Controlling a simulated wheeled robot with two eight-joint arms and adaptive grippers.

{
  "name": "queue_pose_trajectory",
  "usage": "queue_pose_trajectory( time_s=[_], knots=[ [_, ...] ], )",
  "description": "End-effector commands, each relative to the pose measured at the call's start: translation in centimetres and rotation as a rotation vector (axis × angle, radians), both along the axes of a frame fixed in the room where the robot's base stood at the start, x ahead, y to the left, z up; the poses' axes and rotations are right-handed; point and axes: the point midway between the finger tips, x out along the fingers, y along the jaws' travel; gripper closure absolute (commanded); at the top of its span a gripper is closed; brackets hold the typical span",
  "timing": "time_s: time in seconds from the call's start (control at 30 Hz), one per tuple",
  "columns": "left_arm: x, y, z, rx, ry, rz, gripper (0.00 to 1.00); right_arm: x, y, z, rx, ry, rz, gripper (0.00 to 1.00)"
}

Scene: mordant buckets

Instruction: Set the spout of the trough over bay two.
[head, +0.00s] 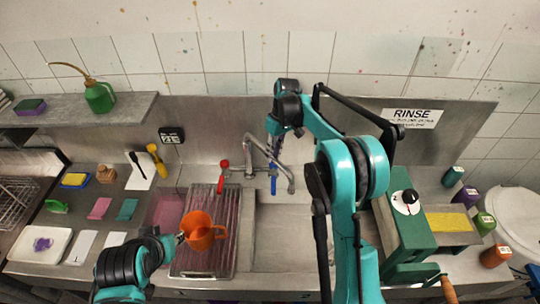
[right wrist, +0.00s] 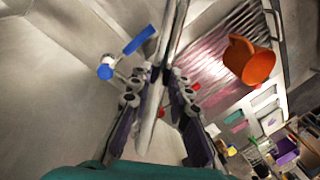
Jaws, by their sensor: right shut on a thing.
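The trough's metal spout (head: 272,160) rises from the back ledge between a red-handled tap (head: 222,175) and a blue-handled tap (head: 273,180). Its bent end hangs at the back of the bare grey bay (head: 283,235), right of the ribbed rack. My right gripper (head: 274,128) reaches down to the spout from above. In the right wrist view its fingers (right wrist: 165,82) are shut on the spout tube (right wrist: 172,45). My left gripper (head: 180,238) is beside an orange jug (head: 200,232), at the jug's left; its fingers are too small to read. No bay numbers are legible.
A ribbed rack (head: 192,262) lies left of the grey bay, with a pink bay (head: 166,210) beside it. A green hand-cranked device (head: 405,225) stands right, with several bottles beyond. Sponges and cloths lie on the left counter. My right arm hides the trough's right part.

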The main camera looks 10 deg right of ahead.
Motion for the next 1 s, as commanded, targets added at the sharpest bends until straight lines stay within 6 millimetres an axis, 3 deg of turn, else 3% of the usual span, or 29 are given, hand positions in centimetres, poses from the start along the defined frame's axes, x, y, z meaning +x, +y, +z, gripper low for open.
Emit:
queue_pose_trajectory(
  time_s=[0.37, 0.4, 0.47, 0.8, 1.0],
  knots=[
    [0.0, 0.0, 0.0, 0.000, 0.000, 0.000, 0.69, 0.1, -0.1, 0.1, 0.000, -0.002, 0.004, 1.00],
    [0.0, 0.0, 0.0, 0.000, 0.000, 0.000, 0.69, 0.1, -0.1, 0.1, 0.000, -0.002, 0.004, 0.77],
    [0.0, 0.0, 0.0, 0.000, 0.000, 0.000, 0.69, 0.1, -0.1, 0.1, 0.000, -0.002, 0.004, 0.61],
    [0.0, 0.0, 0.0, 0.000, 0.000, 0.000, 0.69, 0.1, -0.1, 0.2, 0.000, -0.001, 0.004, 0.61],
    [0.0, 0.0, 0.0, 0.000, 0.000, 0.000, 0.69, 0.3, -0.5, 2.9, 0.000, -0.001, 0.004, 0.61]
  ],
)
